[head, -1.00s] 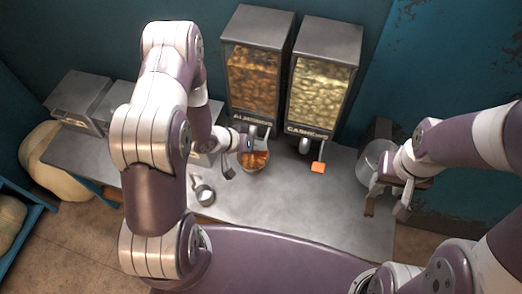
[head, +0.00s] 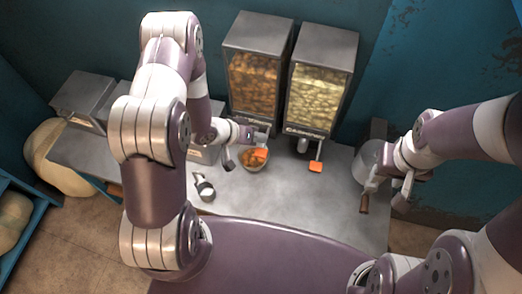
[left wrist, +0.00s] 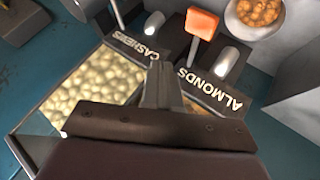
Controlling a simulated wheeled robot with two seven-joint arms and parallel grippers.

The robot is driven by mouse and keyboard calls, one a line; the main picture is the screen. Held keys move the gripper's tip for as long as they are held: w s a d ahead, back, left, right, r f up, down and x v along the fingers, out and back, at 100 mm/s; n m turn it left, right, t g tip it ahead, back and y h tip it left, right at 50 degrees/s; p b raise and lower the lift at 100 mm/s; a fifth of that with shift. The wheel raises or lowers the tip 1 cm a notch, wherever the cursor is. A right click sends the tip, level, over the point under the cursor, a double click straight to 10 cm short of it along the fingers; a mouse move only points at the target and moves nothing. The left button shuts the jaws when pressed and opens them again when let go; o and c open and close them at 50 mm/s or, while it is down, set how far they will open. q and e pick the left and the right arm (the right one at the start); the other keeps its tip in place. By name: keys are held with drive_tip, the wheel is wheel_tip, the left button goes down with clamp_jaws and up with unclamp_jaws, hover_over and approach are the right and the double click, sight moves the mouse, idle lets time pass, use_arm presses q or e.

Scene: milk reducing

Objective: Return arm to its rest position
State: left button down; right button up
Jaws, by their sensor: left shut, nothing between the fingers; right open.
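My left gripper (head: 247,134) is shut and empty in front of the almond dispenser (head: 252,88), at the height of its outlet. In the left wrist view its closed fingers (left wrist: 160,82) show in front of the cashew and almond labels. An orange lever (head: 260,153) hangs below the almond dispenser, clear of the fingers; it also shows in the left wrist view (left wrist: 203,23). A bowl of almonds (head: 250,164) stands on the counter below it. My right gripper (head: 390,190) is open beside a clear pot (head: 368,160) with a brown handle (head: 364,203); contact is unclear.
The cashew dispenser (head: 320,85) stands right of the almonds, with its orange lever (head: 316,167) below. A metal scoop (head: 204,187) lies on the grey counter (head: 285,205). Grey boxes (head: 84,95) stand at the left. The counter's front middle is clear.

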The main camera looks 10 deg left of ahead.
idle(0.4)
use_arm(q)
drive_tip(key=s+a+f+g+y+b, duration=0.35)
drive_tip(key=s+a+y, duration=0.3)
drive_tip(key=a, duration=0.25)
drive_tip(key=s+d+r+g+b, duration=0.1)
drive_tip(key=s+d+r+b, duration=0.3)
drive_tip(key=s+r+b, duration=0.3)
wheel_tip(320, 180, up, 3)
drive_tip(key=shift+f+n+b, duration=0.2)
drive_tip(key=shift+n+b, duration=0.2)
drive_tip(key=shift+b, duration=0.6)
drive_tip(key=shift+w+f+y, duration=0.1)
drive_tip(key=shift+y, duration=0.15)
